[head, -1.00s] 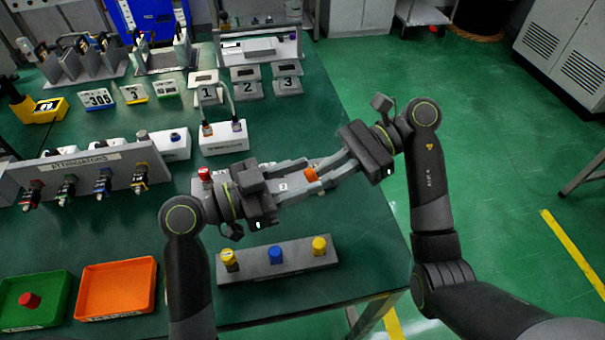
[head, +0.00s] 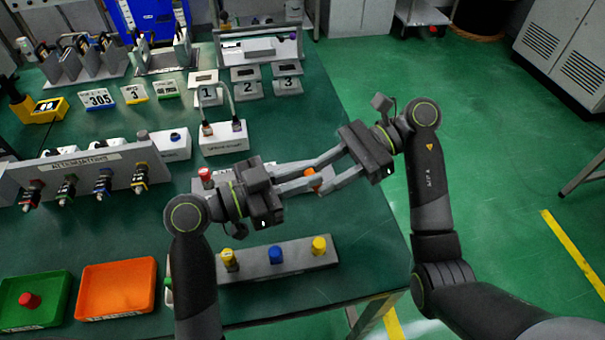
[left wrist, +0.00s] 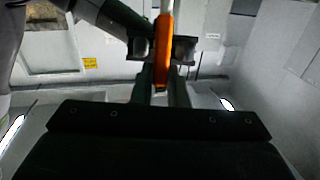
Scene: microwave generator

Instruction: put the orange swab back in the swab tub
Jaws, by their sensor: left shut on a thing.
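The orange swab (head: 311,181) is small and partly hidden by fingers in the head view. In the left wrist view the orange swab (left wrist: 163,48) stands upright in the picture between the fingertips, with a pale shaft above it. My left gripper (head: 308,175) is shut on it, above the right part of the table. My right gripper (head: 320,178) faces it from the right, with its fingers spread apart on either side of the swab. I cannot make out the swab tub for sure in either view.
A grey bar with yellow and blue knobs (head: 293,264) lies below the grippers. An orange tray (head: 116,289) and a green tray (head: 50,312) stand at the front left. A white box with a cable (head: 223,139) and a grey connector panel (head: 95,168) stand behind my left arm.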

